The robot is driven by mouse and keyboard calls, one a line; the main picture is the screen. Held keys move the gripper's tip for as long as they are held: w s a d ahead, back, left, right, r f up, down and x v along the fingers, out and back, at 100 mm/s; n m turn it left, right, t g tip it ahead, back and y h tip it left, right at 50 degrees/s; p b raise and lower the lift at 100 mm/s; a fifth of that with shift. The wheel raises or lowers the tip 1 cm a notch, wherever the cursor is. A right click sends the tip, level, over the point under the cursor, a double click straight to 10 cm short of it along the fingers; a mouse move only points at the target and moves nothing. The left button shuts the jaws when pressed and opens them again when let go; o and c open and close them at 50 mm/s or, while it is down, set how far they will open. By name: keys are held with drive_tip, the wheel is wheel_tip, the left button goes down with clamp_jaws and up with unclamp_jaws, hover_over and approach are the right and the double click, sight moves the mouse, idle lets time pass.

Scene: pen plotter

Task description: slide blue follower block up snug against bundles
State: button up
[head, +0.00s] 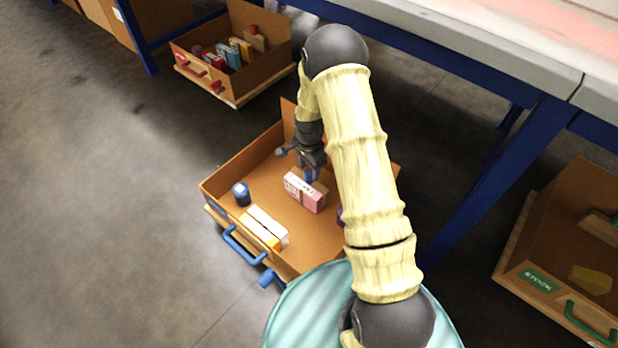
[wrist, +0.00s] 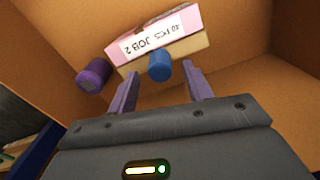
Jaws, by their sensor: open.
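A tan block with a round blue knob (wrist: 159,67) stands in the open drawer, and I take it to be the follower block. The knob also shows in the head view (head: 309,176). A pink and white bundle (wrist: 158,36), labelled "JOB 2", stands directly behind the tan block in the wrist view. It is the pink box (head: 305,192) in the head view. I cannot tell whether the two touch. My gripper (wrist: 160,74) is open, its two purple fingers on either side of the knob and apart from it. My gripper (head: 304,162) partly hides the block in the head view.
The cardboard drawer (head: 225,180) has low walls and a blue handle. A dark blue jar (head: 241,194) and white and yellow boxes (head: 267,226) are inside. A purple cylinder (wrist: 95,75) lies left of the bundle. A blue table leg (head: 490,185) stands to the right.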

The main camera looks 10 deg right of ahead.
sight(309, 171)
drive_tip(key=shift+f+b, duration=0.55)
drive_tip(key=shift+f, duration=1)
